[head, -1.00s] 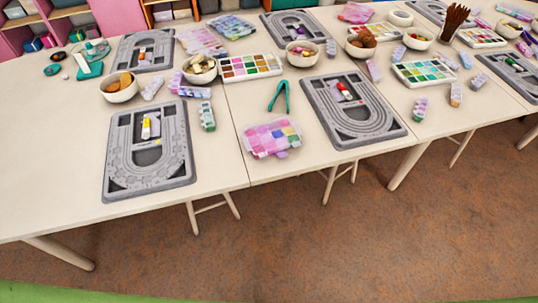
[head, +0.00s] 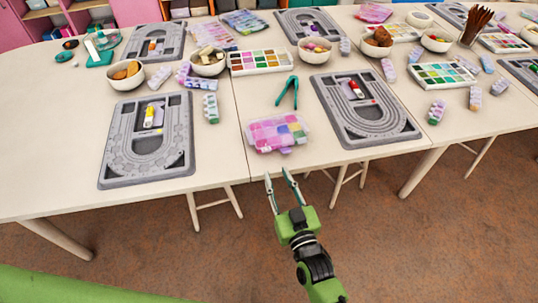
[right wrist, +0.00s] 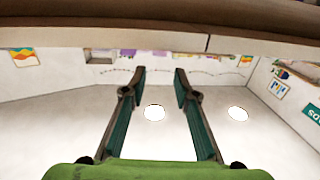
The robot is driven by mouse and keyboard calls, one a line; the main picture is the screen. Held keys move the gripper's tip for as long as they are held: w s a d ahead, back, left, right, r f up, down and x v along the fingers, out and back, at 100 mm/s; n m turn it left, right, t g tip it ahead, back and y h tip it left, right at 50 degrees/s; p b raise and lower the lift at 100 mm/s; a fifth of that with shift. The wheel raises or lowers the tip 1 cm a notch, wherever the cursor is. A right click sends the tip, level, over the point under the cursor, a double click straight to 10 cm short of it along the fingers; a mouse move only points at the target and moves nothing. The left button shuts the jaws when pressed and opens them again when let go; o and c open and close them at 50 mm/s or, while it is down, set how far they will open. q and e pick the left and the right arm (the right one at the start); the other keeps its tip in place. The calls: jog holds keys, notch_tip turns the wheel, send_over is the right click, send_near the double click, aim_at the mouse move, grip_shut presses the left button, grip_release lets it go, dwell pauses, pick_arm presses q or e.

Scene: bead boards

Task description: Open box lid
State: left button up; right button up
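A closed clear-lidded bead box (head: 278,132) with pink, purple and other coloured compartments lies near the front edge of the table. A small purple tab shows at its front side. My right gripper (head: 279,176) is open and empty, just in front of the table edge and below the box in the head view. In the right wrist view its two fingers (right wrist: 157,82) stand apart with nothing between them, with the table's edge (right wrist: 105,38) across the top. The box does not show in the wrist view. My left gripper is not in view.
Grey bead boards (head: 147,163) and (head: 364,132) lie left and right of the box. Teal pliers (head: 287,91) lie behind it. Bowls, a bead palette (head: 260,60) and small bead cases (head: 210,108) stand further back. The left part of the table (head: 45,130) is clear.

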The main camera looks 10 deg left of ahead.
aim_at(268, 161)
jog(key=x, duration=0.8)
jog(key=shift+w+a, duration=0.1)
jog(key=shift+w, duration=0.3)
grip_shut()
